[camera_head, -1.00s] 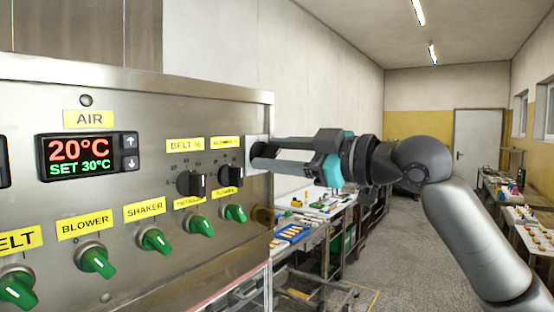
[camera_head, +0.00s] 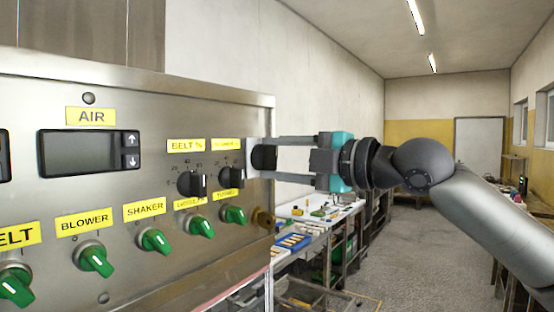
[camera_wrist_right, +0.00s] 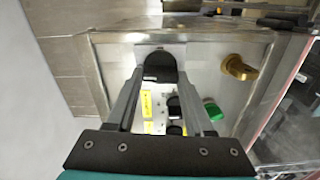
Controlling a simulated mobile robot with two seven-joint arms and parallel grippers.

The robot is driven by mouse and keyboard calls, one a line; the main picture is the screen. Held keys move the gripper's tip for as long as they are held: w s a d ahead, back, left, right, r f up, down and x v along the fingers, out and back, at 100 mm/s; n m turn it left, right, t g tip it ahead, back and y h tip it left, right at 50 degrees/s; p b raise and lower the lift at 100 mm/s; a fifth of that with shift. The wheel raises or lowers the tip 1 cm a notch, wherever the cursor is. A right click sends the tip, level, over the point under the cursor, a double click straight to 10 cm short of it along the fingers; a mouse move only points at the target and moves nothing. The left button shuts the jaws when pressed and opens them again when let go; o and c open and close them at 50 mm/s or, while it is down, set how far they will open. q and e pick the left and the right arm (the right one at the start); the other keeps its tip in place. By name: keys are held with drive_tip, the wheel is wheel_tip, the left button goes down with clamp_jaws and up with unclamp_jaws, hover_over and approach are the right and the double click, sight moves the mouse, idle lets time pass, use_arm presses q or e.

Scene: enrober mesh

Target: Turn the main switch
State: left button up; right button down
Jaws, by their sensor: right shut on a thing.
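The main switch is a black knob (camera_head: 264,157) on a light plate at the right end of the metal control panel (camera_head: 190,105). In the right wrist view the black knob (camera_wrist_right: 160,66) sits between the fingertips. My right gripper (camera_head: 268,157) reaches in from the right, with one finger above and one below the knob, and is shut on it. The fingers hide part of the knob and any markings around it. The temperature display (camera_head: 88,152) under the AIR label is dark. My left gripper is not in view.
Two black dials (camera_head: 192,184) and a row of green switches (camera_head: 154,240) sit on the panel, left of my gripper. A brass knob (camera_head: 263,218) is below the main switch. A table with trays (camera_head: 292,241) stands behind. The aisle floor is clear.

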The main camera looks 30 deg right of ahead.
drive_tip(key=shift+f+n, duration=0.1)
drive_tip(key=shift+n, duration=0.4)
drive_tip(key=shift+c, duration=1.4)
unclamp_jaws()
drive_tip(key=shift+s+d+f+b, duration=0.1)
drive_tip(key=shift+s+d+b, duration=0.2)
drive_tip(key=shift+b, duration=0.55)
drive_tip(key=b+v, duration=0.9)
drive_tip(key=v, duration=0.5)
drive_tip(key=shift+s, duration=0.25)
